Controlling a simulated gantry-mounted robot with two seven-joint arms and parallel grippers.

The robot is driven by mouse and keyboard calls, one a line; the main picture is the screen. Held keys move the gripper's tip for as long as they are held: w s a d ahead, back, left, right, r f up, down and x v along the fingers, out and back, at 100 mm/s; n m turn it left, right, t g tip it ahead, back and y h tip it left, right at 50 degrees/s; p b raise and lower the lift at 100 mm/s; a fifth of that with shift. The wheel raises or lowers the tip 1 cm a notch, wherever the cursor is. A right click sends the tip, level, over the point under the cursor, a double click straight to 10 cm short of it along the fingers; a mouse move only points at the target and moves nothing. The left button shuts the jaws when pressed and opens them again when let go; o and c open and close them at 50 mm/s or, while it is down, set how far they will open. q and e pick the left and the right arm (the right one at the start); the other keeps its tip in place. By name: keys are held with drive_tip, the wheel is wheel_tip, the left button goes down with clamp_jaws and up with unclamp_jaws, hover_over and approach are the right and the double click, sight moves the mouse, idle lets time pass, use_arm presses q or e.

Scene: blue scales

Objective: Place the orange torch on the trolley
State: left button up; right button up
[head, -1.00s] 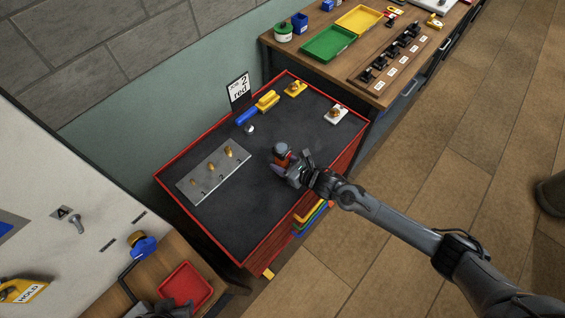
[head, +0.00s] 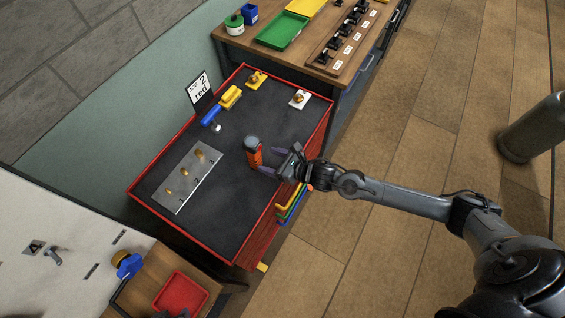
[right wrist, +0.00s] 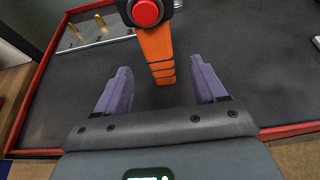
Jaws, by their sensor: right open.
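The orange torch (head: 254,152) stands upright on the dark top of the red-edged trolley (head: 235,210), with its grey head up. My right gripper (head: 271,161) is open beside the torch, on its right side in the head view. In the right wrist view the torch (right wrist: 156,50) rises just beyond the two purple fingertips (right wrist: 160,80), apart from both, and a red button shows on its dark head. My left gripper is not clearly in view.
On the trolley are a metal plate with brass pegs (head: 187,178), a yellow and blue tool (head: 230,98), a sign (head: 199,88), a yellow block (head: 256,80) and a white block (head: 299,98). A wooden bench (head: 270,52) with trays adjoins behind. A red tray (head: 181,294) sits front left.

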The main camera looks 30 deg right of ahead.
drive_tip(key=s+r+n+g+h, duration=0.2)
drive_tip(key=s+n+g+h, duration=0.1)
drive_tip(key=s+n, duration=1)
drive_tip(key=s+d+r+n+g+h, duration=0.1)
drive_tip(key=s+n+g, duration=0.4)
drive_tip(key=s+n, duration=0.8)
drive_tip(key=r+n+h, duration=0.1)
drive_tip(key=n, duration=0.5)
drive_tip(key=shift+d+r+n+h, duration=0.2)
drive_tip(key=shift+n+h, duration=0.1)
drive_tip(key=shift+h, duration=0.1)
drive_tip(key=shift+a, duration=0.1)
